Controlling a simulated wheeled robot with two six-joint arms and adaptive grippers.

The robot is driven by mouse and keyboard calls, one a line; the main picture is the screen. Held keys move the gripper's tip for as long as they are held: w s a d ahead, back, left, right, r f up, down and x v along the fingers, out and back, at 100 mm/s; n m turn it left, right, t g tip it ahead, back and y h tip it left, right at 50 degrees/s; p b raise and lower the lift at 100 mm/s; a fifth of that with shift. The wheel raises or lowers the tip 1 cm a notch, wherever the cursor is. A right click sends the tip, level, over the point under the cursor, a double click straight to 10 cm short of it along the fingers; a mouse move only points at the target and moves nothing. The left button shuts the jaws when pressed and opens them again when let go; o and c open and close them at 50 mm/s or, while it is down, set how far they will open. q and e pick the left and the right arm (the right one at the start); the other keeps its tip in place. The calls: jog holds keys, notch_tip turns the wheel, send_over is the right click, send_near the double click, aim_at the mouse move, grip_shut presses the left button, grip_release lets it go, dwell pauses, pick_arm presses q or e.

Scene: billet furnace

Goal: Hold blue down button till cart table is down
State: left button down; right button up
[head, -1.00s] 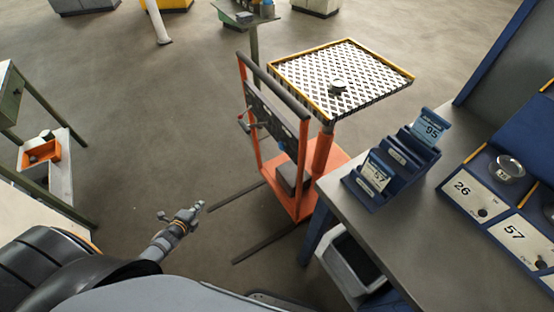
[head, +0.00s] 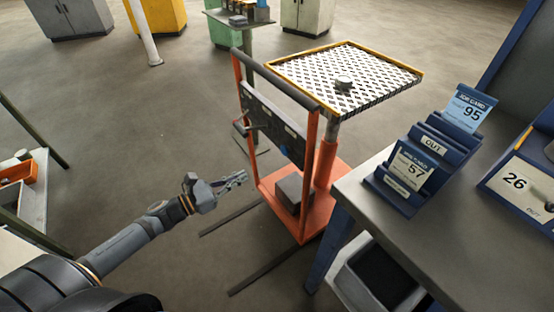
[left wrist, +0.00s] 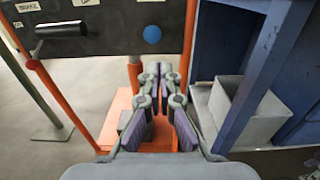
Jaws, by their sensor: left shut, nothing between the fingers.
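The orange cart has a perforated table (head: 380,72) with a yellow rim, standing high at about the level of the cart's handle bar (head: 280,85). A small metal piece (head: 344,82) lies on it. A dark control panel (head: 270,122) is on the cart's frame. In the left wrist view the panel (left wrist: 75,47) carries a round blue button (left wrist: 152,34) and a black lever handle (left wrist: 62,29). My left gripper (head: 243,177) is shut and empty, left of the cart's frame and below the panel. In the left wrist view its fingertips (left wrist: 162,70) appear below the blue button, apparently apart from it.
A grey workbench (head: 455,235) with a blue card rack (head: 425,160) stands right of the cart. A grey bin (head: 372,275) is under it. The cart's dark legs (head: 235,215) reach left along the floor. Open floor (head: 130,130) lies left of the cart.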

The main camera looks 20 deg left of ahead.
pick_arm(q)
jog(key=b+x, duration=0.2)
jog(key=p, duration=0.1)
send_near(285, 154)
jog(key=x, duration=0.5)
jog(key=shift+w+d+r, duration=0.2)
jog(key=shift+d, duration=0.05)
jog(key=shift+w+d+f, duration=0.15)
jog(key=shift+w+d, duration=0.25)
jog(key=shift+w, duration=0.1)
pick_arm(e)
jog(key=shift+w, duration=1.05)
jog(key=shift+f, duration=0.1)
